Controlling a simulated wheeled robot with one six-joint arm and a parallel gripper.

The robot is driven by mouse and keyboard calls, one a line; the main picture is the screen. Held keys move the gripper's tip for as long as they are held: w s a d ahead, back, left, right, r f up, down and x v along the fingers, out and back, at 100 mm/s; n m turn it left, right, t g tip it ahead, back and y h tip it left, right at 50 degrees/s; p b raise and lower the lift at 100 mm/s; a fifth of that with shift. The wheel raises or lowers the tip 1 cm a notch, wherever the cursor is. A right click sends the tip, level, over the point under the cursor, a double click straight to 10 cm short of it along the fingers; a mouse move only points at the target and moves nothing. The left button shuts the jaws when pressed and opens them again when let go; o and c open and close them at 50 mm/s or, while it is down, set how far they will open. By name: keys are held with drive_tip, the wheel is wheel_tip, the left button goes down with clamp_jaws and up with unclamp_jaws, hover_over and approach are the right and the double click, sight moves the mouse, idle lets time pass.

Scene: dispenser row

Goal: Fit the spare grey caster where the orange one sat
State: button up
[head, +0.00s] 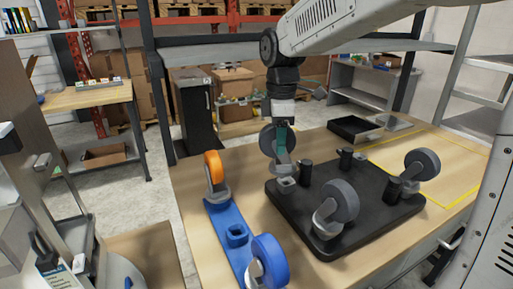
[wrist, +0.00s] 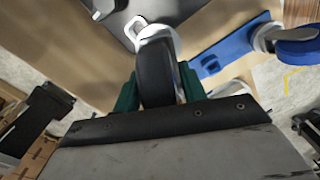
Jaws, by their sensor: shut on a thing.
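My gripper (head: 284,128) has green fingers shut on a grey caster (head: 267,140), upright with its fork down; its wheel shows between the fingers in the wrist view (wrist: 156,75). The caster is over the left corner of the black base (head: 330,245), at a square socket (head: 287,184). I cannot tell whether its lower end touches the socket. Two other grey casters, a near one (head: 343,198) and a right one (head: 424,163), stand on the base. The orange caster (head: 214,168) stands at the far end of the blue rack (head: 222,220).
A blue caster (head: 271,262) stands at the rack's near end, and the rack's middle socket (head: 237,233) is empty. Dark posts (head: 346,158) rise from the base close to my gripper. A black tray (head: 354,128) lies behind. A yellow-outlined area (head: 440,150) is at the right.

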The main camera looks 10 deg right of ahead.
drive_tip(key=w+d+m, duration=0.1)
drive_tip(key=m, duration=0.1)
drive_tip(key=w+d+m, duration=0.1)
drive_tip(key=m, duration=0.1)
drive_tip(key=w+d+m, duration=0.1)
drive_tip(key=m, duration=0.2)
drive_tip(key=shift+d, duration=0.2)
drive_tip(key=f+m, duration=0.1)
drive_tip(key=m, duration=0.3)
drive_tip(key=f+m, duration=0.1)
drive_tip(key=m, duration=0.1)
drive_tip(key=shift+w+d+f, duration=0.1)
drive_tip(key=shift+w+f, duration=0.2)
drive_tip(key=shift+w+f, duration=0.1)
drive_tip(key=shift+f, duration=1.75)
drive_tip(key=o, duration=1.3)
